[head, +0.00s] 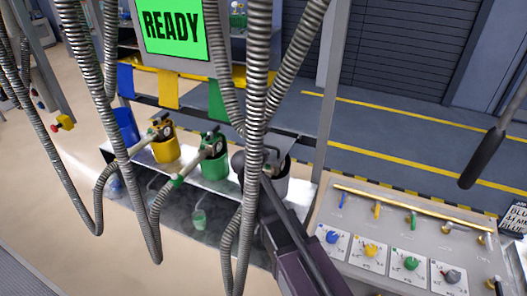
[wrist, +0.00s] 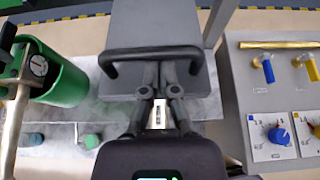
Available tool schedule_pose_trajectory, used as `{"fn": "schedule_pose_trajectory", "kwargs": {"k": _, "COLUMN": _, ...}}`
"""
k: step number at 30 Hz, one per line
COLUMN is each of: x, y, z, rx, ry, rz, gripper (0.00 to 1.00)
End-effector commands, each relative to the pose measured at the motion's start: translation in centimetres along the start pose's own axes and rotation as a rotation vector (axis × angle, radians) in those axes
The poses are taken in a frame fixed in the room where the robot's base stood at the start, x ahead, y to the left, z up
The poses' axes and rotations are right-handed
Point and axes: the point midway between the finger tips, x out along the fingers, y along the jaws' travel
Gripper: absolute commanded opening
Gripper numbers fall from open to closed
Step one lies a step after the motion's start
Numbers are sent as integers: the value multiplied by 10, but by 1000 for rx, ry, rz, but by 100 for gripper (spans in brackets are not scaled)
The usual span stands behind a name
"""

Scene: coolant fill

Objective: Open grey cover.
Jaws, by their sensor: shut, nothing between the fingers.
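The grey cover (wrist: 155,25) is a flat grey lid with a black bar handle (wrist: 155,52) along its near edge in the wrist view. In the head view the cover (head: 277,142) sits above a grey canister (head: 280,187) at the right end of the row, partly hidden by hoses and my arm. My gripper (wrist: 160,78) is shut and empty, with its fingertips right at the handle's bar, in line with its middle. I cannot tell whether they touch it. The gripper is mostly hidden in the head view.
Green (head: 215,168), yellow (head: 166,148) and blue (head: 126,124) canisters stand to the left on the bench. Ribbed hoses (head: 257,80) hang in front. A panel with coloured knobs (head: 411,263) is to the right. A screen (head: 172,27) reads READY.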

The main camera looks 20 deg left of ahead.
Motion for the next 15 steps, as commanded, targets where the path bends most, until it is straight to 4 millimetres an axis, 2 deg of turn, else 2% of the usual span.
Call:
{"fn": "schedule_pose_trajectory", "kwargs": {"k": 1, "x": -1, "y": -2, "z": 8, "rx": 2, "ry": 7, "rz": -3, "gripper": 0}}
{"fn": "schedule_pose_trajectory", "kwargs": {"k": 15, "x": 1, "y": -10, "z": 50, "rx": 6, "ry": 15, "rz": -11, "gripper": 0}}
